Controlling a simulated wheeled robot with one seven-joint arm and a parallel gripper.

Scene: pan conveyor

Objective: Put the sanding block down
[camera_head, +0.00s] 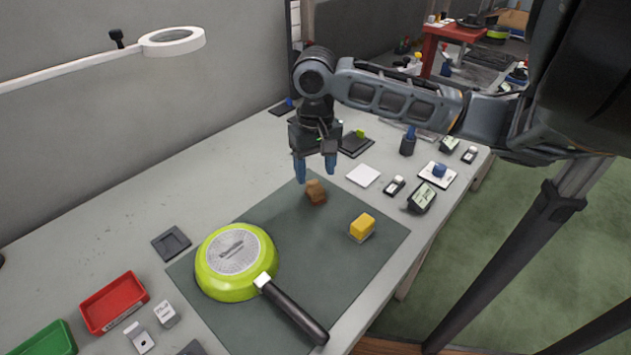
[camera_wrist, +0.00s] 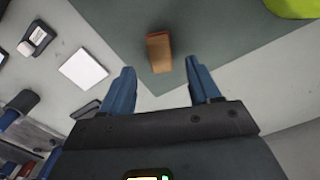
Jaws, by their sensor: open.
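The sanding block, a small brown block (camera_head: 316,191), rests on the dark grey-green mat (camera_head: 378,260) near its far corner. In the wrist view the brown block (camera_wrist: 159,53) lies on the mat just beyond the fingertips, between their lines. My gripper (camera_head: 315,178) has its blue fingers apart and empty, pointing down above and slightly behind the block. In the wrist view the fingers (camera_wrist: 162,78) show a clear gap with nothing held between them. Whether a fingertip touches the block cannot be told, but the block looks apart from them.
An upturned green pan (camera_head: 210,281) lies on the mat, handle towards the front. A yellow block (camera_head: 362,226) stands on the mat's right. A white square (camera_head: 363,175) and small devices lie right of the mat. Red (camera_head: 114,303) and green (camera_head: 44,341) trays sit front left.

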